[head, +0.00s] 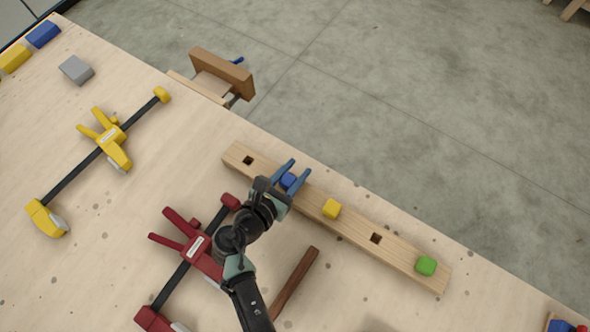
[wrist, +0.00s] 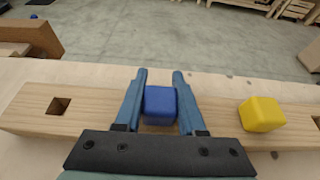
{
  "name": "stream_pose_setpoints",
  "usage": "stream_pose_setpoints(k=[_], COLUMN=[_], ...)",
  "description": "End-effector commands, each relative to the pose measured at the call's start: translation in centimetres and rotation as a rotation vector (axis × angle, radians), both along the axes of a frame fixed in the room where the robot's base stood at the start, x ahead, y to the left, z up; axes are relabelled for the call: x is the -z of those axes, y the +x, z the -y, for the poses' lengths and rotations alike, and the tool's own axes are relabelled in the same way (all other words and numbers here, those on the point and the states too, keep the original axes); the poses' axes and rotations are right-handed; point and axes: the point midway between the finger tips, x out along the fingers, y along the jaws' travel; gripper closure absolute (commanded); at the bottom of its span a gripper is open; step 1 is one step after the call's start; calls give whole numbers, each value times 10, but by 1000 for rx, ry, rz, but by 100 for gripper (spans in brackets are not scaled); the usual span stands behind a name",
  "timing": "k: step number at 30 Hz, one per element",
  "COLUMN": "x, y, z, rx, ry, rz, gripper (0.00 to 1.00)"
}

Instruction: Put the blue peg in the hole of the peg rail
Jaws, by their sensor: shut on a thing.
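The wooden peg rail (head: 400,257) lies along the far edge of the workbench; it also shows across the wrist view (wrist: 90,103). My gripper (head: 293,177) is over the rail, shut on the blue peg (head: 288,181), with one blue finger on each side. In the wrist view the blue peg (wrist: 160,103) looks upright, between the empty square hole (wrist: 59,106) and the yellow peg (wrist: 262,114). Its lower end is hidden, so I cannot tell how deep it sits. Another empty hole (head: 375,238) lies between the yellow peg and the green peg (head: 426,266).
A red clamp (head: 198,247) and a dark brown stick (head: 295,282) lie close to my arm. A yellow clamp (head: 108,140) and a grey block (head: 76,69) lie to the left. A brown wooden piece (head: 222,72) stands at the bench edge.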

Motion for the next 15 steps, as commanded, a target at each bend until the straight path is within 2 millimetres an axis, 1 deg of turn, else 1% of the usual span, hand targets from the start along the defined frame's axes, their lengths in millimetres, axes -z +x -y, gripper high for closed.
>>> stream_pose_setpoints(k=[7,11,12,14,15], x=[0,5,4,3,3], y=[0,0,0,0,0], z=[0,0,0,0,0], rx=[0,0,0,0,0], ry=[0,0,0,0,0], rz=[1,0,0,0,0], gripper=[100,100,56,45,38])
